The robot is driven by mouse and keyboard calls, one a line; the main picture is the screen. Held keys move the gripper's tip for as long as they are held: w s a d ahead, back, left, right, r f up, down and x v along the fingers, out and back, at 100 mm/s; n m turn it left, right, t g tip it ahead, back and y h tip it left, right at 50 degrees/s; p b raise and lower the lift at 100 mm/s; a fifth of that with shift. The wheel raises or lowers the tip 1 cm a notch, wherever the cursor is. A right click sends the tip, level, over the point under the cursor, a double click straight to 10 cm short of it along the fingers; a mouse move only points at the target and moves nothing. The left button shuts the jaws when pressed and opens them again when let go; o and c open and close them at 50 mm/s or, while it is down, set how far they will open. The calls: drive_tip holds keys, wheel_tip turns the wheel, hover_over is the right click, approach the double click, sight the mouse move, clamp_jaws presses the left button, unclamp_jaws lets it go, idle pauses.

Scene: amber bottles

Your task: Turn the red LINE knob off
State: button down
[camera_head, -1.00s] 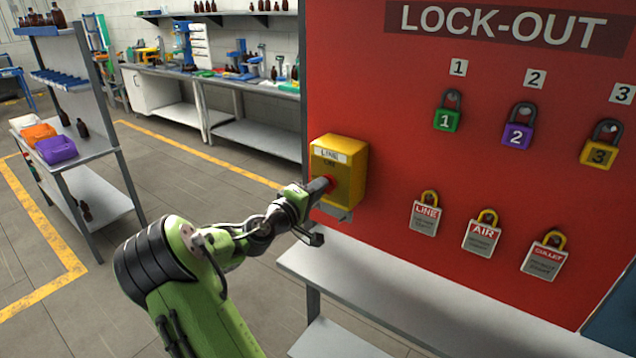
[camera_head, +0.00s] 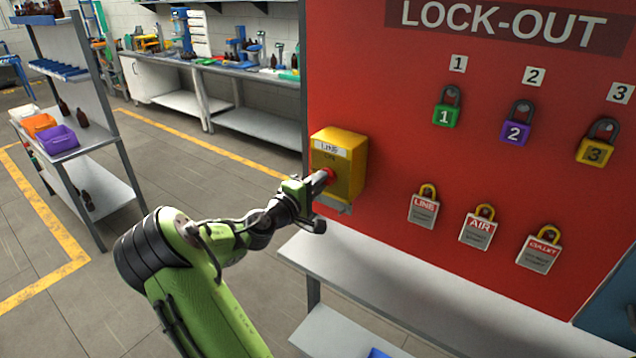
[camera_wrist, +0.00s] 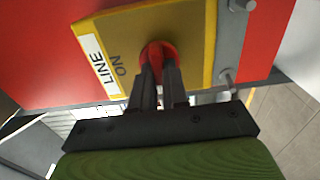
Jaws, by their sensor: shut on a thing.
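The yellow LINE box (camera_head: 350,160) is mounted at the left edge of the red lock-out board. Its red knob (camera_head: 329,176) sits on the front face, mostly covered by my gripper in the head view. In the wrist view the red knob (camera_wrist: 157,52) is between my two dark fingers, beside the printed word ON. My gripper (camera_head: 318,183) is shut on the knob; it also shows in the wrist view (camera_wrist: 160,72). The wrist view shows the LINE label (camera_wrist: 100,68) on the yellow face. Which way the knob points is hard to tell.
The red board (camera_head: 400,110) carries padlocks, such as the green one (camera_head: 446,115), and several hanging tags, such as the LINE tag (camera_head: 424,210). A grey bench (camera_head: 400,290) runs below it. A shelf rack (camera_head: 95,150) stands at left, with open floor between.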

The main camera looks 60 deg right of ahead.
drive_tip(key=c, duration=1.1)
unclamp_jaws()
drive_tip(key=shift+c, duration=0.2)
drive_tip(key=shift+w+a, duration=0.1)
drive_tip(key=w+a+b, duration=0.2)
drive_tip(key=a, duration=1.3)
drive_tip(key=shift+w+a, duration=0.2)
drive_tip(key=shift+a, duration=0.05)
